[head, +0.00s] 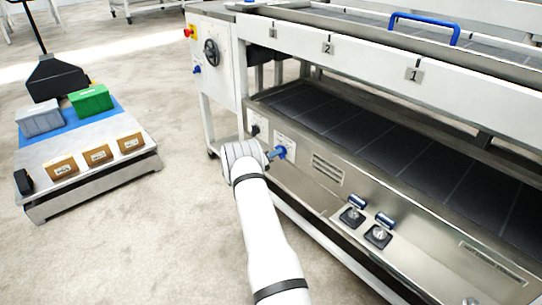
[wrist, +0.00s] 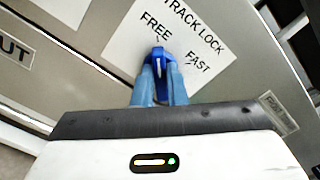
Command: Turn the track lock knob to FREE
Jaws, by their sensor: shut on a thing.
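The blue track lock knob (wrist: 160,55) sits on a white plate (wrist: 186,27) marked TRACK LOCK in the wrist view, with FREE on its left and FAST on its right. Its top lies between the two words; I cannot tell which one its pointer marks. My gripper (wrist: 159,80) is shut on the knob, with a blue finger on each side. In the head view the knob (head: 281,152) shows at the tip of my gripper (head: 274,154), on the machine's lower front panel. The fingers hide part of the knob.
A black knob (head: 254,130) is left of the track lock on the same panel. Two small blue-handled levers (head: 352,214) stand farther right along the machine. A cart (head: 90,165) with bins and boxes stands at left, with bare floor between.

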